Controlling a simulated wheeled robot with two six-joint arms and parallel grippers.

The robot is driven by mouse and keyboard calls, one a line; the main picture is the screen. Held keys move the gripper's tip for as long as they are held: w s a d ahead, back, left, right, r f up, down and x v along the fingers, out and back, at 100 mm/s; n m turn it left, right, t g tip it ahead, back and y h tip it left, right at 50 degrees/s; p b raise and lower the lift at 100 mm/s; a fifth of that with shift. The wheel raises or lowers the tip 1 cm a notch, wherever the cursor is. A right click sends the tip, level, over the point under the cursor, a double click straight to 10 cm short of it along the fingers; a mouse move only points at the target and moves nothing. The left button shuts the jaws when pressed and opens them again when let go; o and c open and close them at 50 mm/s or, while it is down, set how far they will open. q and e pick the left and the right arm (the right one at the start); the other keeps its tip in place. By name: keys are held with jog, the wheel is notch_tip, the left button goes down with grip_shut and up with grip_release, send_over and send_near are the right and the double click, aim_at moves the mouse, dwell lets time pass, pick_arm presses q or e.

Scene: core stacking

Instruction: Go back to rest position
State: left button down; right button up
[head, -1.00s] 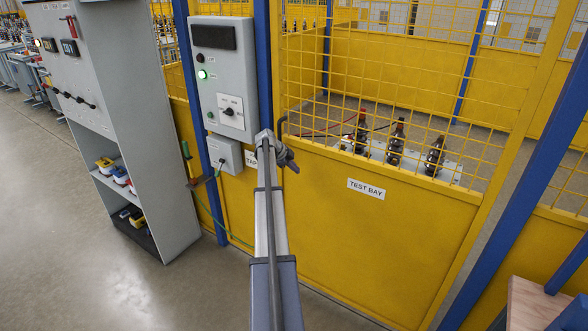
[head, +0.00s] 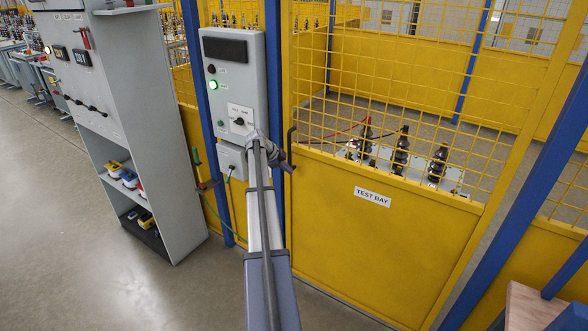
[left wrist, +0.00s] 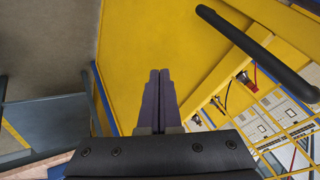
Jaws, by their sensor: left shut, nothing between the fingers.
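My left arm reaches up the middle of the head view. Its gripper (head: 279,157) is small there, in front of the yellow fence and beside the control box. In the left wrist view its two dark fingers (left wrist: 159,78) lie side by side, closed, with nothing between them. A black bar handle (left wrist: 258,48) of the yellow gate passes to the right of the fingers in that view. The fingers appear apart from it. My right gripper is in neither view.
A yellow mesh gate with a TEST BAY sign (head: 372,197) stands ahead. A grey control box (head: 236,88) with a lit green lamp hangs on blue posts. A grey shelf cabinet (head: 178,190) stands at the left. Open floor (head: 50,220) lies farther left.

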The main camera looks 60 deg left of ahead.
pick_arm(q)
jog(key=shift+s+a+r, duration=0.15)
jog(key=shift+s+r, duration=0.25)
jog(key=shift+r, duration=0.1)
jog(key=w+d+f+g+h, duration=0.1)
jog(key=w+d, duration=0.5)
jog(key=d, duration=0.4)
jog(key=w+d+f+g+h, duration=0.1)
jog(key=w+d, duration=0.4)
jog(key=d, duration=0.5)
jog(key=w+d+f+n+g+h, duration=0.1)
jog(key=w+d, duration=0.1)
jog(key=d, duration=1)
jog(key=w+d+g, duration=0.1)
jog(key=w+d, duration=0.2)
jog(key=d, duration=0.9)
jog(key=s+d+n+g+y, duration=0.1)
jog(key=s+d, duration=0.3)
jog(key=d, duration=0.6)
jog(key=s+d+f+g, duration=0.1)
jog(key=s+d, duration=0.3)
jog(key=d, duration=0.7)
jog(key=s+d+n+g+y, duration=0.1)
jog(key=s+d, duration=0.3)
jog(key=d, duration=0.6)
jog(key=s+d+n+y, duration=0.1)
jog(key=s+d, duration=0.7)
jog(key=s, duration=0.1)
jog(key=shift+f+g, duration=0.15)
jog(key=shift+g, duration=0.15)
